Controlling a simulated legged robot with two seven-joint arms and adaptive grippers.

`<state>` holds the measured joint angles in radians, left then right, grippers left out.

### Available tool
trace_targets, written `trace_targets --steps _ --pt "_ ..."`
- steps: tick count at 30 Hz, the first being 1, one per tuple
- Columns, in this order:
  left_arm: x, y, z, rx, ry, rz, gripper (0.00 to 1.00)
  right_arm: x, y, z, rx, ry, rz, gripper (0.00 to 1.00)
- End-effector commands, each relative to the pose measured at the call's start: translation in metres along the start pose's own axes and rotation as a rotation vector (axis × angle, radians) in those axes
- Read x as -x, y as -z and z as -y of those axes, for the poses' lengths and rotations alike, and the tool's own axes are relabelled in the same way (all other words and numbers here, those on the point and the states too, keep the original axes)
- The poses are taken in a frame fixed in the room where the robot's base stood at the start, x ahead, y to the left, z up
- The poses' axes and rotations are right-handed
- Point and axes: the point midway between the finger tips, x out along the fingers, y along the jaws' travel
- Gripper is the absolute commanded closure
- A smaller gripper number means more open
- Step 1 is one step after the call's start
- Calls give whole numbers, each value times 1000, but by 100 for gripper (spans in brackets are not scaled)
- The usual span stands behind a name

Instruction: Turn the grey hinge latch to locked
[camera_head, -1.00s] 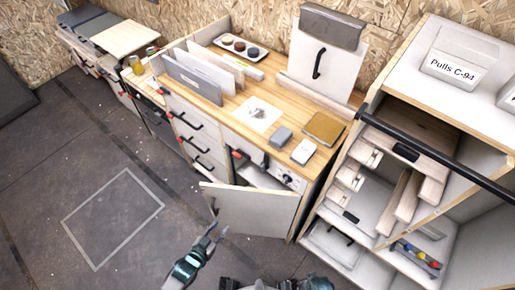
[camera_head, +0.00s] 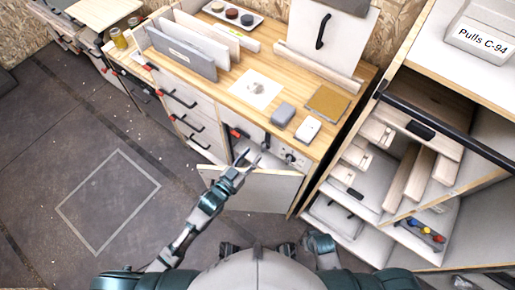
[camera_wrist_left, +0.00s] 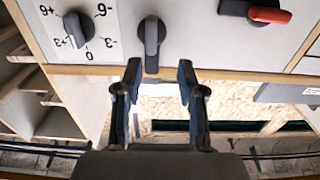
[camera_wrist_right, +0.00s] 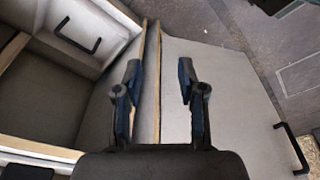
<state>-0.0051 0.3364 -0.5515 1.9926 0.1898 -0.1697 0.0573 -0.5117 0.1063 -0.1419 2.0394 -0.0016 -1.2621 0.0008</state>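The grey hinge latch (camera_wrist_left: 151,42) is on the white cabinet front in the left wrist view, its handle hanging straight down. It is small in the head view (camera_head: 266,142), just above my left gripper (camera_head: 249,161). In the left wrist view my left gripper (camera_wrist_left: 160,76) is open. The latch's lower end shows between its fingertips, nearer the left finger; I cannot tell whether they touch. My right gripper (camera_wrist_right: 159,76) is open and empty in the right wrist view, over a white door panel. In the head view its fingers are hidden.
A dial (camera_wrist_left: 76,30) is left of the latch and a red-handled latch (camera_wrist_left: 268,14) is right of it. An open cabinet door (camera_head: 256,190) stands below the worktop (camera_head: 238,88). Open shelving (camera_head: 425,140) is on the right. The floor at left is clear.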

Motion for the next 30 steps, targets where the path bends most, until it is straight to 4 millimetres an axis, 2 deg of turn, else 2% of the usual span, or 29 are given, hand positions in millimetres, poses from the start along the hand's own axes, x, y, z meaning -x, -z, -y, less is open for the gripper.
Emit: trace_targets --steps 1,6,10,17,18,21,23,30 --pt "-12 1 -2 0 -1 -2 60 2 0 1 -1 2 1 60" --pt "-35 0 -6 -2 -1 2 60 11 1 1 -2 4 0 60" --pt "-40 1 -6 -3 -1 3 60 15 4 -2 -3 -3 -8 60" --pt "-39 1 -2 1 -1 -1 60 15 2 -11 3 -18 -5 60" --pt "-38 1 -1 2 -1 -1 62 15 2 -11 4 -18 -5 60" --pt "-38 1 -1 2 -1 -1 87 14 2 -9 5 -15 -4 60" --pt "-38 1 -2 1 -1 -1 100 14 2 -7 5 -11 -5 60" --pt "-39 1 -1 -2 2 1 100 14 4 3 -4 6 -8 60"
